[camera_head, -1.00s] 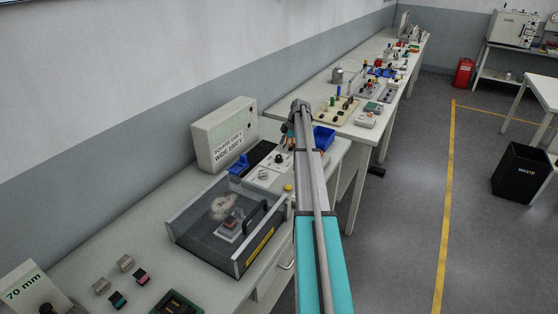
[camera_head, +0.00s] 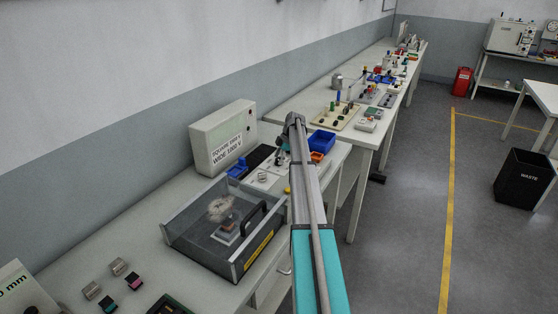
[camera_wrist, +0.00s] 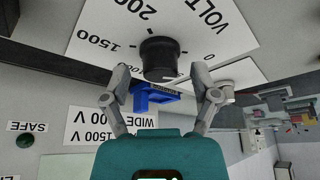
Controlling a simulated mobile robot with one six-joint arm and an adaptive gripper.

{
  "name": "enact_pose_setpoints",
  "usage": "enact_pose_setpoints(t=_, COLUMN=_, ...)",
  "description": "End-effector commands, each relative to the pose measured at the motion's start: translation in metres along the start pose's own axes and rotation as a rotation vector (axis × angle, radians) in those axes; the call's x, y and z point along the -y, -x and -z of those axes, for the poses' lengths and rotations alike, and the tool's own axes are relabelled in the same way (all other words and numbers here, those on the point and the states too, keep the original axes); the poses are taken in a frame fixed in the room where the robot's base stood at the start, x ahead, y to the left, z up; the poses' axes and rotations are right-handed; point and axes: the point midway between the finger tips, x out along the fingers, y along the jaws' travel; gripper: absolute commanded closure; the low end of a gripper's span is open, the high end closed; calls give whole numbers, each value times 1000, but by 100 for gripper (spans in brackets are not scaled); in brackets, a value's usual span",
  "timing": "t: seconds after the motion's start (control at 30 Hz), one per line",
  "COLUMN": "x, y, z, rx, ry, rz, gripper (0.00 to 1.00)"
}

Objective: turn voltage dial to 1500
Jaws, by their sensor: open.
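The voltage dial (camera_wrist: 160,55) is a black round knob on a white scale plate (camera_wrist: 215,35) in the wrist view. The plate reads 1500, a partly cut-off number starting 200, and part of the word VOLT. My gripper (camera_wrist: 160,73) is open, its two grey fingers on either side of the knob's near part. I cannot tell whether they touch it. A thin pale line shows by the knob's lower right; I cannot tell whether it is the pointer. In the head view my gripper (camera_head: 282,152) is over the bench controls, and my arm hides part of them.
A grey box labelled WIDE 1500 V (camera_head: 224,138) stands behind, against the wall. A clear-lidded case (camera_head: 222,228) sits nearer on the bench. A blue bin (camera_head: 321,142) is right of my arm. A blue object (camera_wrist: 155,97) shows beyond the fingers in the wrist view.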

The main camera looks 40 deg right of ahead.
Motion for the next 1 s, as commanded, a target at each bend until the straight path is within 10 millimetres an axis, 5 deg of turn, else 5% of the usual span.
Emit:
enact_pose_setpoints(t=0.17, x=0, y=0, z=0, rx=0, ry=0, rz=0, gripper=22)
enact_pose_setpoints(t=0.6, x=0, y=0, z=1, rx=0, ry=1, rz=0, gripper=100)
enact_pose_setpoints(t=1.0, x=0, y=0, z=1, rx=0, ry=-41, rz=-19, gripper=100)
